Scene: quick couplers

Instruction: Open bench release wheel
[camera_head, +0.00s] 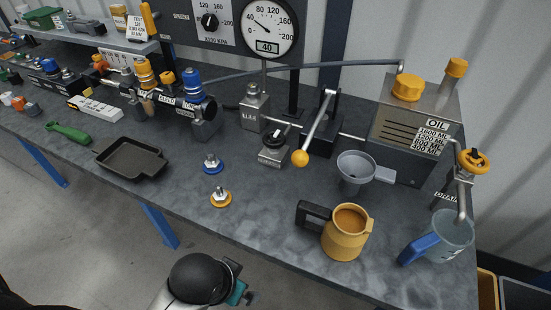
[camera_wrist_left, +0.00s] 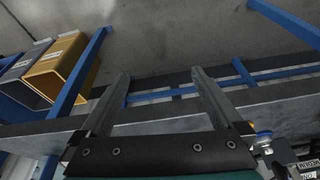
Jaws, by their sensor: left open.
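Two hand wheels show in the head view. A small black wheel (camera_head: 276,133) sits on a labelled metal block at the middle of the bench. A yellow wheel (camera_head: 474,160) sits on a valve beside the oil tank at the right. I cannot tell from the labels which is the bench release wheel. My left gripper (camera_head: 243,293) is below the front edge of the bench, apart from both wheels. In the left wrist view its two fingers (camera_wrist_left: 161,76) are spread and empty, with the bench edge behind them. My right gripper is not in view.
Near the front stand a yellow mug (camera_head: 346,236), a clear jug (camera_head: 447,240) and a grey funnel (camera_head: 354,170). A lever with a yellow ball (camera_head: 300,158) rises beside the black wheel. Two couplers and a black tray (camera_head: 128,160) lie left. Bins (camera_wrist_left: 62,63) stand below the bench.

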